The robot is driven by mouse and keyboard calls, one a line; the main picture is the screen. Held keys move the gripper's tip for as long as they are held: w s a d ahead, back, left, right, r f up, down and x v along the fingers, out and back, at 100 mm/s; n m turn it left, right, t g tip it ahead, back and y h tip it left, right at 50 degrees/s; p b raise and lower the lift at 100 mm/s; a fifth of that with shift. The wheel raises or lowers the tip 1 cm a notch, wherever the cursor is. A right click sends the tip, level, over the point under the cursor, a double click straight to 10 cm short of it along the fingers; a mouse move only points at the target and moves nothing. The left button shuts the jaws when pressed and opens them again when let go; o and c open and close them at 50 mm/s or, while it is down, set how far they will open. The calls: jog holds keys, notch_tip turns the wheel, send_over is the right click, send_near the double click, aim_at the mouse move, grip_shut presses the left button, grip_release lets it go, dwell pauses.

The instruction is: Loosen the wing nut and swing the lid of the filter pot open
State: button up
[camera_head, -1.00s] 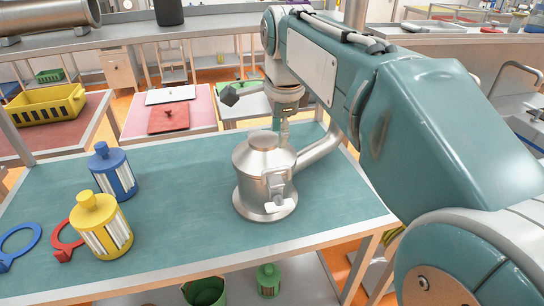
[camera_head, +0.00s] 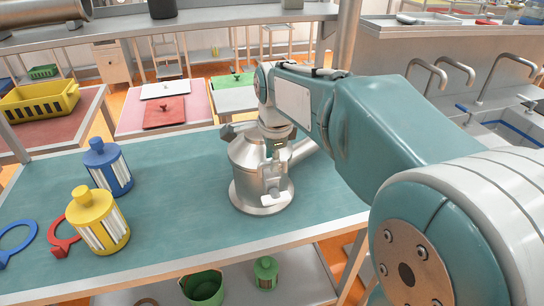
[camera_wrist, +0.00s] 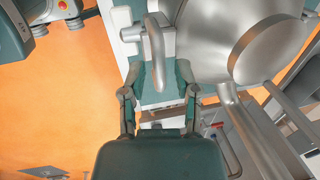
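The silver metal filter pot (camera_head: 248,190) stands upright on the teal table, and its lid looks shut. It also fills the upper right of the wrist view (camera_wrist: 215,45). My gripper (camera_head: 273,160) is at the pot's upper front side, partly blending with the fittings there. In the wrist view its two fingers (camera_wrist: 160,78) are apart, with a bent metal bar (camera_wrist: 156,50) just beyond the gap. I cannot tell whether they touch it. A pale clamp-like fitting (camera_head: 274,188) sits on the pot's front. The wing nut is not clearly distinguishable.
A blue canister (camera_head: 108,170) and a yellow canister (camera_head: 98,222) stand at the left of the table (camera_head: 185,200). Red (camera_head: 62,238) and blue (camera_head: 18,240) rings lie beside them. Green containers (camera_head: 205,288) sit on the lower shelf. The table between the canisters and pot is clear.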

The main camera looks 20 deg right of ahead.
grip_shut()
jog(key=shift+r, duration=0.2)
